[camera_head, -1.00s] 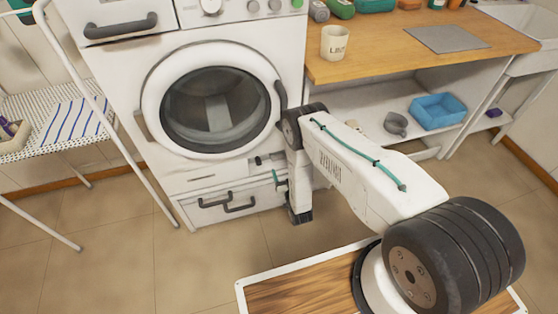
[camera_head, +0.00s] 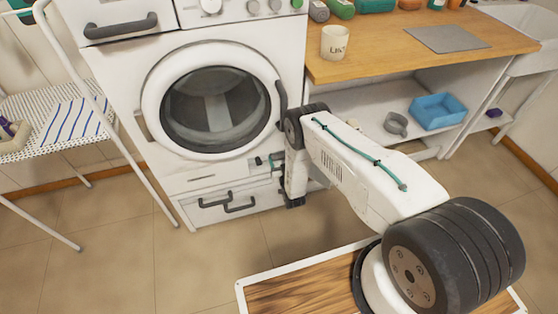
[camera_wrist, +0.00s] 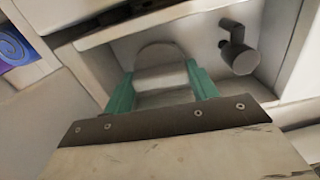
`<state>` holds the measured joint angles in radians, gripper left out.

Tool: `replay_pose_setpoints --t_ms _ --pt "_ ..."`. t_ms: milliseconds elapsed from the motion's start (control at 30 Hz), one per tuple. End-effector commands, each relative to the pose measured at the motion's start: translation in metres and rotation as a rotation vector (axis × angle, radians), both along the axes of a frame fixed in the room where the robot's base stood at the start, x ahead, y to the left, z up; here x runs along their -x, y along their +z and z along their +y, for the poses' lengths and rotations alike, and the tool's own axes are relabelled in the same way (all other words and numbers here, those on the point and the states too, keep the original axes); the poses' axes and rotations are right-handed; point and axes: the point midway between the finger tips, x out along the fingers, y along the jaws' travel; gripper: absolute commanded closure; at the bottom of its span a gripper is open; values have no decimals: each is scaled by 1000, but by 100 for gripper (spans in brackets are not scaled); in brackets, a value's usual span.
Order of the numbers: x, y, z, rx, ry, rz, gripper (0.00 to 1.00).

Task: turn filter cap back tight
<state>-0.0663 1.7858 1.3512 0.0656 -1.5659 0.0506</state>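The filter cap (camera_wrist: 160,53), a pale grey round-topped piece, sits in a recess low on the white washing machine (camera_head: 120,100) in the wrist view. My gripper (camera_wrist: 160,72) has its two teal fingers apart, one on each side of the cap. I cannot tell whether they touch it. In the head view my gripper (camera_head: 271,163) is at the lower right front of the machine, by the recess above the bottom handles. The cap cannot be made out clearly there.
A grey knob-like fitting (camera_wrist: 238,50) sticks out right of the cap in the wrist view. The washer's round door (camera_head: 213,108) is shut. A wooden counter (camera_head: 385,62) with a mug (camera_head: 335,43) is at the right, and a white rack (camera_head: 92,88) at the left.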

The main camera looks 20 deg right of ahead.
Motion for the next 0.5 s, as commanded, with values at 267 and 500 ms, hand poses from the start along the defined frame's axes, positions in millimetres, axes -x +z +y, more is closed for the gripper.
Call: replay_pose_setpoints --t_ms 267,500 --pt "0 0 0 -20 -1 0 65" --pt "0 0 -1 -125 -2 -1 65"
